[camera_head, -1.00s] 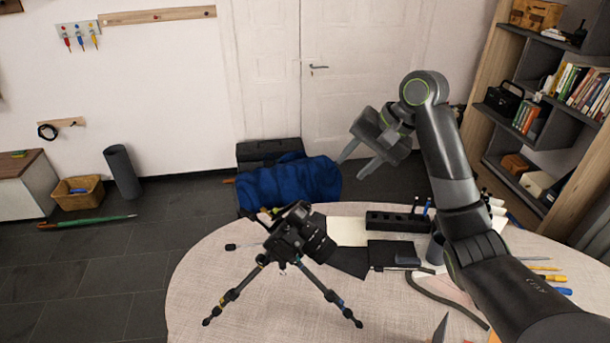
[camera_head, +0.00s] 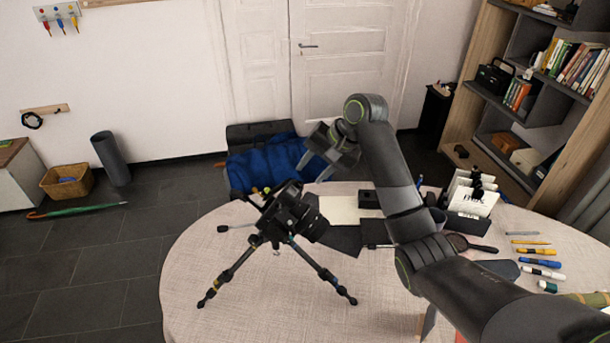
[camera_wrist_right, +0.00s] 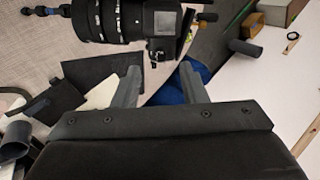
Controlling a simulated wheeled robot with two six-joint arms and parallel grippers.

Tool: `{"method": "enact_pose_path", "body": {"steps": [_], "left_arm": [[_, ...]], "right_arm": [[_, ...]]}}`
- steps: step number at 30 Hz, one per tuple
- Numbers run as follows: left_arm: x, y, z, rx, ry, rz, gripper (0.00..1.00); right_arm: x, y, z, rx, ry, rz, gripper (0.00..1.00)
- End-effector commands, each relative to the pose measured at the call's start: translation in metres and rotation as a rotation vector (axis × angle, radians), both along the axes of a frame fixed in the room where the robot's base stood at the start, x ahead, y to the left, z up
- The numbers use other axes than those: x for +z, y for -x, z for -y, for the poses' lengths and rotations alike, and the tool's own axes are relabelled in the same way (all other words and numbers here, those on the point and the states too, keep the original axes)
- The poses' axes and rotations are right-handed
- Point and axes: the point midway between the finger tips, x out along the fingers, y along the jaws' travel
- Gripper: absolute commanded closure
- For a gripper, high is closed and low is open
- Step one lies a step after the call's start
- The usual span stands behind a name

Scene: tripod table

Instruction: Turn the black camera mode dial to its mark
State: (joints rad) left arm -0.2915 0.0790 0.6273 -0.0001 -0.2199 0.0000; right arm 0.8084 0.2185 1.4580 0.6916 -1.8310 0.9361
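The black camera (camera_head: 284,210) stands on a small tripod (camera_head: 240,268) on the round table (camera_head: 200,250), its lens pointing to the right. Its mode dial is too small to make out in the head view. In the wrist view, the camera (camera_wrist_right: 125,22) fills the top, left of and beyond the fingertips; I cannot tell which part is the dial. My right gripper (camera_head: 313,168) is open and empty, above and to the right of the camera, apart from it. Its two spread fingers also show in the wrist view (camera_wrist_right: 160,70). My left gripper is not in view.
A magnifier (camera_head: 470,244), several pens (camera_head: 538,262) and a card holder (camera_head: 470,205) are on the table's right side. Dark and pale sheets (camera_head: 342,208) lie behind the lens. A blue cloth (camera_head: 262,165) lies behind the table. The table's front left is clear.

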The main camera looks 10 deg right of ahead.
Motion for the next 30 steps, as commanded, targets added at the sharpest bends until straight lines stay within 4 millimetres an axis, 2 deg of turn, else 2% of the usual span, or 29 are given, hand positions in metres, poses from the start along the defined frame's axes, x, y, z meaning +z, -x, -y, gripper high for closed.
{"method": "enact_pose_path", "body": {"steps": [3,9,19,28,30], "left_arm": [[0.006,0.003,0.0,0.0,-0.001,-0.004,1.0],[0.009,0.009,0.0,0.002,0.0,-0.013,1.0],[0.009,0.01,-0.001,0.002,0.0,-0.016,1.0],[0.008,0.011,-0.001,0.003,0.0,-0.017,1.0],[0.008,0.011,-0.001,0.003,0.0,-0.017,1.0]], "right_arm": [[-0.017,-0.005,-0.009,0.001,0.0,-0.004,0.61],[-0.034,-0.01,-0.017,0.001,0.0,-0.001,0.61],[-0.038,-0.011,-0.019,0.0,0.002,0.001,0.61],[-0.037,-0.011,-0.019,0.0,0.002,0.001,0.99],[-0.037,-0.011,-0.019,0.0,0.002,0.001,1.0]]}}
